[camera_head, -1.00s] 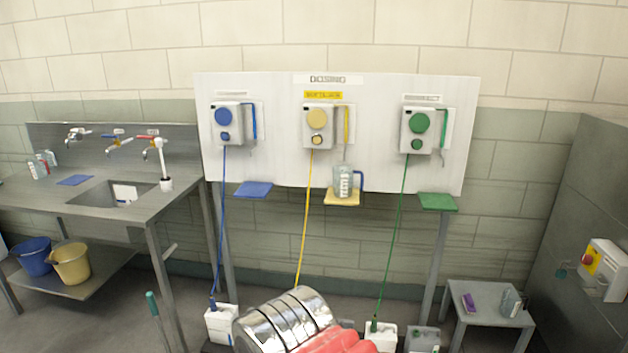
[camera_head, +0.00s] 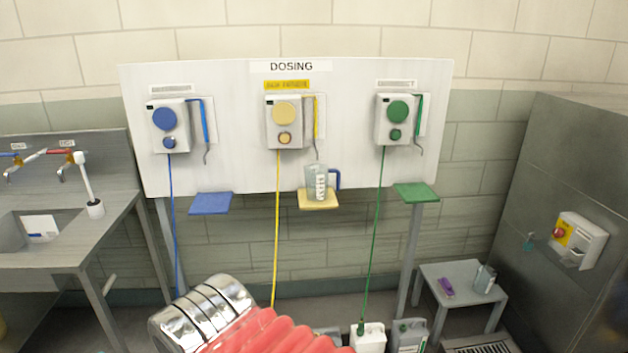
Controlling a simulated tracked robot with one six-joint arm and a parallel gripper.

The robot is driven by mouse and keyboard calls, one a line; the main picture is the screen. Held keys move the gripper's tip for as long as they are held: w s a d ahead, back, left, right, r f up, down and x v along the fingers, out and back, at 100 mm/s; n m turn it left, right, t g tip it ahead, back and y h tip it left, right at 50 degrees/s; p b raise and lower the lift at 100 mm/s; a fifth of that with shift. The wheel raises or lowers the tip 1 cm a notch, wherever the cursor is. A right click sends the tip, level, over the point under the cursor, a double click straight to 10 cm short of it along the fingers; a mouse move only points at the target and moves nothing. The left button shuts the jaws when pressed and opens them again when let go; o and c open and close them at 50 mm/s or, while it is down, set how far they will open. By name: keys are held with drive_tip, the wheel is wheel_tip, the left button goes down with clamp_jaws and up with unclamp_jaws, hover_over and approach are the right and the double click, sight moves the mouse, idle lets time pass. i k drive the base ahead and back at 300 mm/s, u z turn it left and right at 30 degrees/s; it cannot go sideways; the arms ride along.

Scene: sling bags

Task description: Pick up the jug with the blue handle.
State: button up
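The jug with the blue handle (camera_head: 316,182) stands upright on the yellow shelf (camera_head: 318,204) below the middle dispenser. It is clear with white markings, and its blue handle (camera_head: 336,179) points right. A second clear jug (camera_head: 485,279) stands on the low grey table at the right; its handle colour is too small to tell. My own arm, chrome and red, shows at the bottom of the picture, well short of the shelf. My gripper is not in view.
Blue (camera_head: 210,203) and green (camera_head: 416,192) shelves flank the yellow one. A yellow hose (camera_head: 277,230) hangs left of the jug, a green hose (camera_head: 374,230) right of it. A sink bench (camera_head: 100,240) is at left, a low table (camera_head: 460,270) at right.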

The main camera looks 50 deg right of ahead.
sight(317, 175)
drive_tip(key=z, duration=0.45)
drive_tip(key=i, duration=1.05)
drive_tip(key=z, duration=0.55)
